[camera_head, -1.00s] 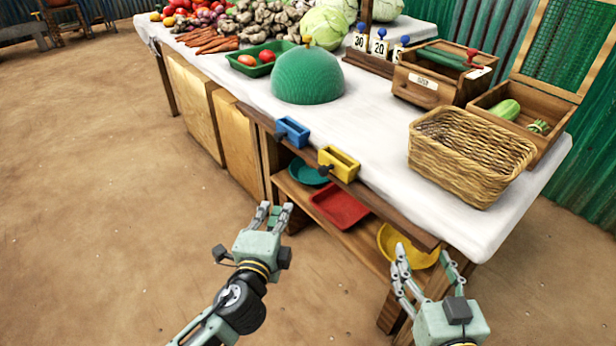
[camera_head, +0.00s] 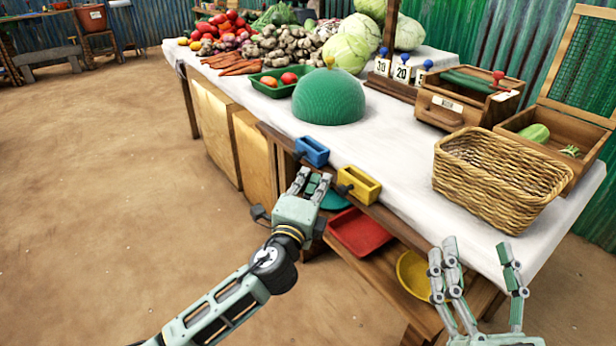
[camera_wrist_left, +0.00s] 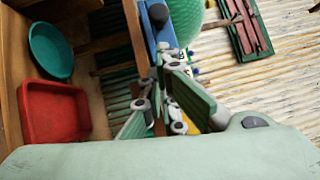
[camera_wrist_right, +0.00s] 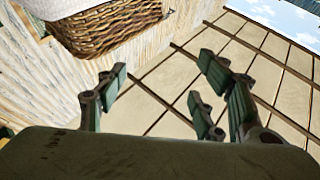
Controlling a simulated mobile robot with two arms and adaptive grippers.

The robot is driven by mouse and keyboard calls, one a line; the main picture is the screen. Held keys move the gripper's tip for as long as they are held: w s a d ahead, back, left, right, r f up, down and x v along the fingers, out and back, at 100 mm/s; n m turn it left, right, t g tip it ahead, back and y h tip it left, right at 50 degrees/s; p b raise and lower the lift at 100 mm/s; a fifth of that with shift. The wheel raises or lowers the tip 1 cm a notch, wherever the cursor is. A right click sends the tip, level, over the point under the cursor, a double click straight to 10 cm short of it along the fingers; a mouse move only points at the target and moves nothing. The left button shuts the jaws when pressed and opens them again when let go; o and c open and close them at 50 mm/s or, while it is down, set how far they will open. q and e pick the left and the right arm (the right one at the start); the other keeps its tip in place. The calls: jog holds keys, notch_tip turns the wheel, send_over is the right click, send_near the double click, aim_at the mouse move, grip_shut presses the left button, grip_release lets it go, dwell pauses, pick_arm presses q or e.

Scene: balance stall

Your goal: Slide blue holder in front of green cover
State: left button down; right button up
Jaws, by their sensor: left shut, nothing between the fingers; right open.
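The blue holder (camera_head: 312,152) sits on the wooden rail along the table's front edge, with a dark knob on its front. The green dome-shaped cover (camera_head: 328,97) stands on the white tabletop behind it, slightly to the right in the head view. My left gripper (camera_head: 312,181) is shut and empty, just below the blue holder and left of the yellow holder (camera_head: 358,185). In the left wrist view the blue holder (camera_wrist_left: 161,24) lies beyond the fingers; contact cannot be told. My right gripper (camera_head: 476,252) is open and empty before the table's right front.
A wicker basket (camera_head: 490,185) stands at the table's right front. A red tray (camera_head: 360,233) and a yellow bowl (camera_head: 413,274) lie on the lower shelf. A green tray (camera_head: 266,84) with tomatoes is left of the cover. The tabletop between cover and basket is clear.

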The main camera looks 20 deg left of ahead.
pick_arm(q)
jog(key=shift+w+a+r, duration=0.2)
jog(key=shift+w+a, duration=0.7)
jog(key=shift+a, duration=0.1)
pick_arm(e)
jog(key=shift+s+r+t, duration=0.3)
jog(key=shift+r+t, duration=0.05)
jog(key=shift+r, duration=0.2)
jog(key=shift+s+r+t, duration=0.3)
jog(key=shift+r+t, duration=0.05)
jog(key=shift+r, duration=0.15)
pick_arm(q)
jog(key=w+a+b, duration=0.1)
jog(key=w+a, duration=0.7)
jog(key=a, duration=0.2)
jog(key=shift+w+a, duration=0.2)
jog(key=shift+a, duration=0.15)
pick_arm(e)
jog(key=s+r+t, duration=0.1)
jog(key=r, duration=0.1)
jog(key=s+r+t+y, duration=0.1)
jog(key=s+r, duration=0.1)
jog(key=shift+s+d+t+y, duration=0.15)
jog(key=shift+s+t+y, duration=0.15)
jog(key=shift+t, duration=0.1)
